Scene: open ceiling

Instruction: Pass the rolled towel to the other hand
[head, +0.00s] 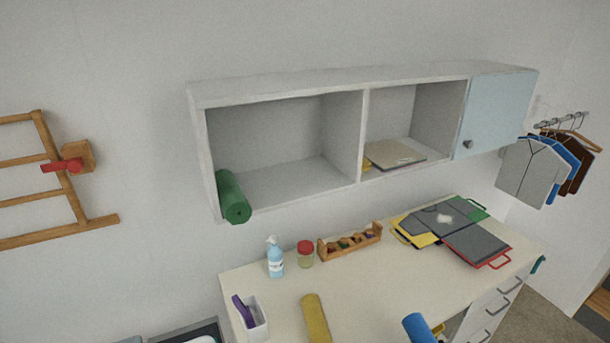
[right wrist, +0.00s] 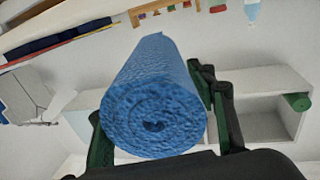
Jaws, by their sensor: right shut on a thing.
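A blue rolled towel (right wrist: 152,100) fills the middle of the right wrist view, with its spiral end facing the camera. My right gripper (right wrist: 160,120) is shut on it, with dark fingers on both sides of the roll. In the head view the blue towel (head: 418,328) shows only in part at the bottom edge, over the front of the cabinet top. My left gripper is in neither view.
A yellow roll (head: 316,318) lies on the cabinet top (head: 370,285). A green roll (head: 232,197) is in the wall shelf.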

